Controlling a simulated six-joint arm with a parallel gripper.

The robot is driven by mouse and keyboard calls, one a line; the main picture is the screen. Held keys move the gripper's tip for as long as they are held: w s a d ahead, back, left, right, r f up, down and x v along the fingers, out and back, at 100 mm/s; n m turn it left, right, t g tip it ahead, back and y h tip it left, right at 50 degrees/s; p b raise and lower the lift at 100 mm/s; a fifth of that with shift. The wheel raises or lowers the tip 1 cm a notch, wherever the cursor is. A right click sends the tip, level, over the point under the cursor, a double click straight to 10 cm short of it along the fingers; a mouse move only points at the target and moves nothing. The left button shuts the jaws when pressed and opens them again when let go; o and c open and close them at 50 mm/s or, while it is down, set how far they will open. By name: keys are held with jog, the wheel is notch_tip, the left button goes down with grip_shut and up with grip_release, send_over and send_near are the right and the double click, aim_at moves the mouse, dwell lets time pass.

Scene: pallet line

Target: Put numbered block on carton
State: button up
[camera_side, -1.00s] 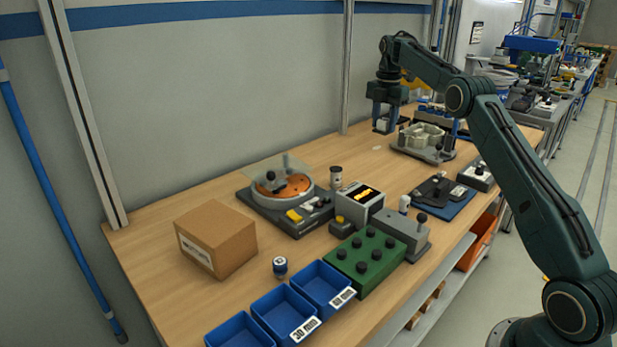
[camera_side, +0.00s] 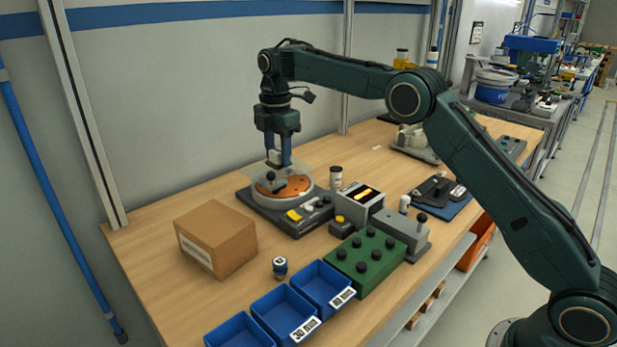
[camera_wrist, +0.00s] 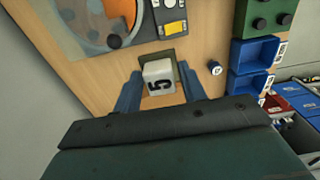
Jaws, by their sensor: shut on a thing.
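My gripper (camera_side: 279,159) is shut on a white block marked with a 5 (camera_wrist: 158,76), which sits between the two blue fingers (camera_wrist: 160,71) in the wrist view. In the side view the gripper hangs above the round orange turntable (camera_side: 292,187), and the block is small and mostly hidden by the fingers. The carton (camera_side: 217,240), a closed brown box with a white label, stands on the table at the left, lower than the gripper and to its left. Its top is bare. I cannot make out the carton for certain in the wrist view.
A clear cover stands over the turntable. A small dark-and-white cylinder (camera_side: 280,267) stands right of the carton.

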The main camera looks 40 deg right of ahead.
send_near(239, 227)
jog(key=shift+f, duration=3)
jog(key=shift+f, duration=0.15)
jog(key=o, duration=1)
notch_tip(239, 227, up, 12)
jog(key=shift+r, duration=0.2)
